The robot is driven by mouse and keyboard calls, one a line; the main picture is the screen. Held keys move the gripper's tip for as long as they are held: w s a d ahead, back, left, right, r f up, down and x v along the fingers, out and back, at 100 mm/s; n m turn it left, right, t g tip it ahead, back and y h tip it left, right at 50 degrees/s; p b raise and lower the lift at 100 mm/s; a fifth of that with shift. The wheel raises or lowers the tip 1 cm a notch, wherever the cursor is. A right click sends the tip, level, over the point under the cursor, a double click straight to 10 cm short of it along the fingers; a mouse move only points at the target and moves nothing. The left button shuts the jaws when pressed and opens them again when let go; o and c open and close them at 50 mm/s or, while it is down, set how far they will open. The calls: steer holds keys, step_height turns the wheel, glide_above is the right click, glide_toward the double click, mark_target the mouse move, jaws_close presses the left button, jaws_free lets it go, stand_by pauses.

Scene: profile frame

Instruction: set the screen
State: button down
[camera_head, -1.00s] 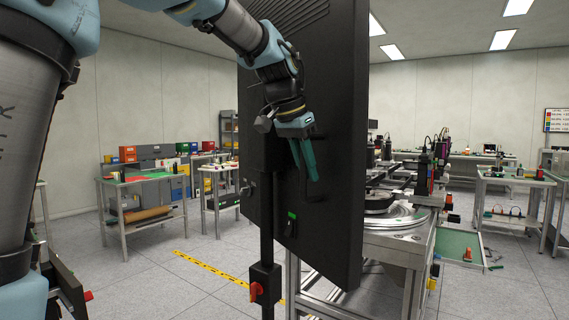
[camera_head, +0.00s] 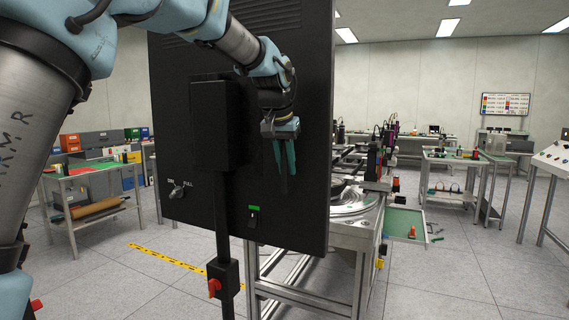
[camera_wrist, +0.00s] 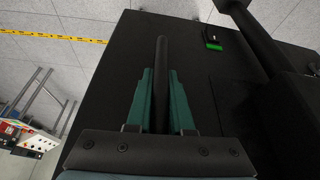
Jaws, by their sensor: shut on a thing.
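The screen (camera_head: 180,130) is a big black panel seen from behind, carried on a black post (camera_head: 223,245) with a mount box (camera_head: 209,125) on its back. A lever marked DIM and FULL (camera_head: 178,189) sits low left on the back. A green-marked switch (camera_head: 254,215) is near the lower edge, and it also shows in the wrist view (camera_wrist: 213,43). My gripper (camera_head: 284,180) is at the right part of the back. In the wrist view, its teal fingers (camera_wrist: 161,85) are shut on a black bar handle (camera_wrist: 161,55). The screen's front is hidden.
A metal-framed machine (camera_head: 352,215) stands close behind and right of the screen. A workbench (camera_head: 85,185) is at the left. Yellow floor tape (camera_head: 165,255) crosses the floor; open floor lies at front right.

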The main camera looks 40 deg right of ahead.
steer(key=shift+r, duration=0.1)
steer(key=c, duration=0.8)
jaws_free()
steer(key=b+v, duration=0.2)
steer(key=v, duration=0.8)
steer(key=shift+a+r, duration=0.15)
steer(key=shift+r, duration=0.2)
